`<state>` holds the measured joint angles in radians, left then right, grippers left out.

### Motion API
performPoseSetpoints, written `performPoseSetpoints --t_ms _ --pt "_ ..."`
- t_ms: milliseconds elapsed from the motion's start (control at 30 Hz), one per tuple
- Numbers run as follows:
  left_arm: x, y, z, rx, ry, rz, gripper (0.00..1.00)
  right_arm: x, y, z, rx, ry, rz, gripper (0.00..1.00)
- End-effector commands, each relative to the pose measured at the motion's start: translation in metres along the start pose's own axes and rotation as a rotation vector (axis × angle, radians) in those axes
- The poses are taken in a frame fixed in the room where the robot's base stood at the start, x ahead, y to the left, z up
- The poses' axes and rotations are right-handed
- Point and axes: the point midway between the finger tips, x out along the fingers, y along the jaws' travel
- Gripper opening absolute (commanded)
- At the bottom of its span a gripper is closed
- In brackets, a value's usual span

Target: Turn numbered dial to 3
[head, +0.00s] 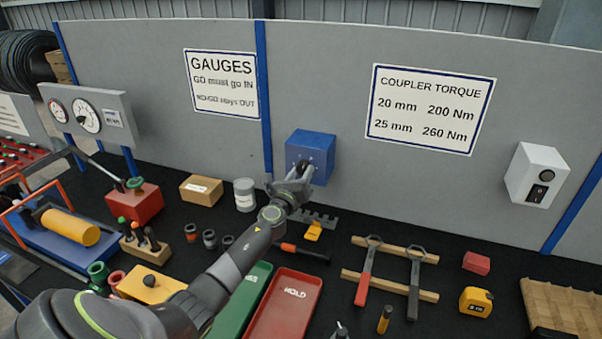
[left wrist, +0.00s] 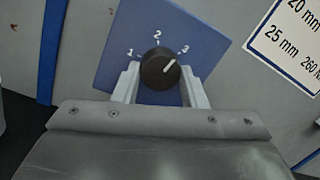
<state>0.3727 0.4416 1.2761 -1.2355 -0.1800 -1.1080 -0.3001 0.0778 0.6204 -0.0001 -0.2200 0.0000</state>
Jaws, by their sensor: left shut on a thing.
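The numbered dial (left wrist: 160,70) is a round black knob with a white pointer line, on a blue box marked 1, 2 and 3. In the left wrist view the pointer aims up and right, toward the 3 (left wrist: 185,49). My left gripper (left wrist: 160,88) is shut on the dial, one finger on each side of it. In the head view the blue box (head: 318,147) is on the grey panel, and my left gripper (head: 297,181) reaches it from below, hiding most of the dial. My right gripper is not in view.
Below the panel, the black bench holds a grey can (head: 244,195), a cardboard box (head: 201,190), a red tray (head: 285,305) and a green tray (head: 238,303). A white switch box (head: 537,175) is on the panel at the right. The panel around the blue box is clear.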

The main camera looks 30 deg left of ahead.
Motion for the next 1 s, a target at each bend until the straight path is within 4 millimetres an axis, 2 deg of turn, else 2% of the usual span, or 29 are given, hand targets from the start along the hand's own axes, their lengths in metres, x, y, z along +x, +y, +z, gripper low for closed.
performPoseSetpoints --t_ms 200,433,1000 --pt "-0.0007 0.0015 -0.0008 0.158 0.014 -0.013 0.16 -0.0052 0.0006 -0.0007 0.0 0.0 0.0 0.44" --pt "-0.0008 0.0016 -0.0011 0.265 0.021 -0.024 0.16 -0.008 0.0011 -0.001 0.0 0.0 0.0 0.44" --pt "-0.0009 0.0021 -0.0017 0.319 0.024 -0.029 0.16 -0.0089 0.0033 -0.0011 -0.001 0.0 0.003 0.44"
